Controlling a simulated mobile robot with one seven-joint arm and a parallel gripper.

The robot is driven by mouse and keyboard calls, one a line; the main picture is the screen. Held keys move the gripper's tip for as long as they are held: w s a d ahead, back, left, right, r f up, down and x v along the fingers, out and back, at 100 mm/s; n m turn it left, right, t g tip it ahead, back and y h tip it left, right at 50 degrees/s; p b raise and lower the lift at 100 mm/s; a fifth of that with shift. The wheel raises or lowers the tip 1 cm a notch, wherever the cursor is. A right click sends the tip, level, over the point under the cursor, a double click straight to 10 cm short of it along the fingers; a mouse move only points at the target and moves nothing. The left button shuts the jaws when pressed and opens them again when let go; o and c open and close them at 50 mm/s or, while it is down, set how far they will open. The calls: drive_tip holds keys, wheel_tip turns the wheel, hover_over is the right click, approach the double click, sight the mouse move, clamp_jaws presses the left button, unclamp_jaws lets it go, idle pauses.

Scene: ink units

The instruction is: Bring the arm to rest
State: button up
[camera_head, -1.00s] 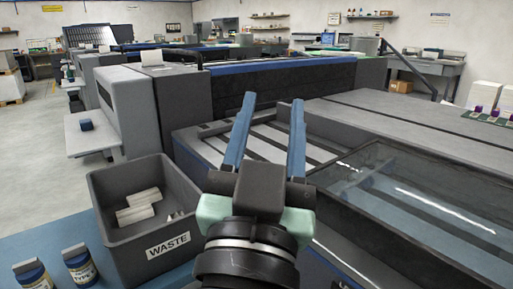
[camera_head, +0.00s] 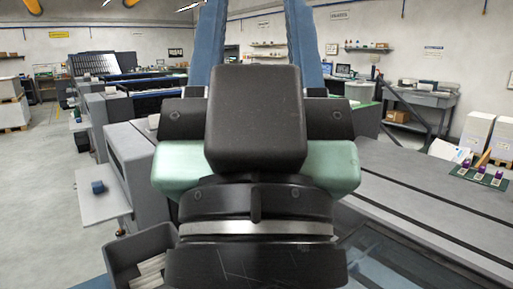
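My gripper (camera_head: 250,25) fills the middle of the head view, close to the camera and pointing up and away. Its two blue fingers stand well apart with nothing seen between them, so it is open and empty. The fingertips run past the top edge of the picture. My wrist hides much of the printing machine behind it.
A grey waste bin (camera_head: 127,262) with pale pieces inside is at the lower left, partly cut off. A long grey machine (camera_head: 440,195) runs along the right. A green mat (camera_head: 463,172) with small purple-topped items lies at the far right. Open floor (camera_head: 40,180) shows at left.

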wheel_tip(320, 180, up, 13)
drive_tip(key=p, duration=1.1)
drive_tip(key=shift+r, duration=0.2)
